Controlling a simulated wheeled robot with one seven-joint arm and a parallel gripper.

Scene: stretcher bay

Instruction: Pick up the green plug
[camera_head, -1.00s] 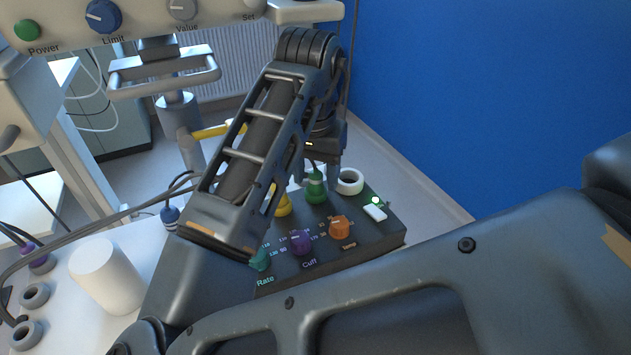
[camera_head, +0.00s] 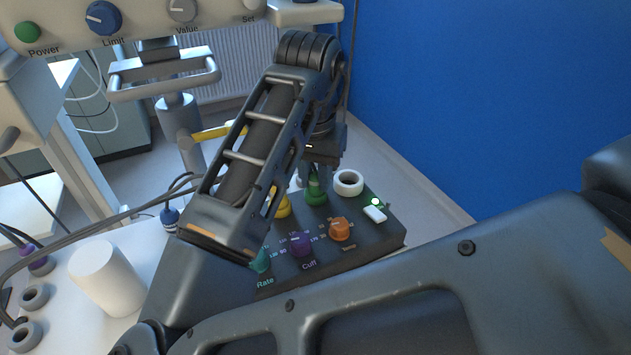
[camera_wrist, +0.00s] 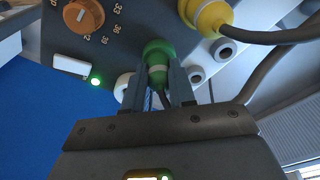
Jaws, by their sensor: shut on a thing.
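The green plug (camera_head: 316,192) stands on the top of the dark control box, near its back edge. It also shows in the wrist view (camera_wrist: 158,52), with a pale band and a dark cable. My gripper (camera_wrist: 168,82) is shut on the green plug, one finger on each side of it. In the head view my gripper (camera_head: 318,172) reaches down to the plug from behind, partly hidden by my arm. The plug's lower end is at the box; I cannot tell whether it is still seated in a socket.
A yellow plug (camera_wrist: 211,16) with a thick cable sits close beside the green one. A white ring socket (camera_head: 348,183) is to its right. Orange (camera_head: 340,229) and purple (camera_head: 302,244) knobs and a white switch (camera_head: 375,214) are on the box (camera_head: 365,250). A blue wall stands at right.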

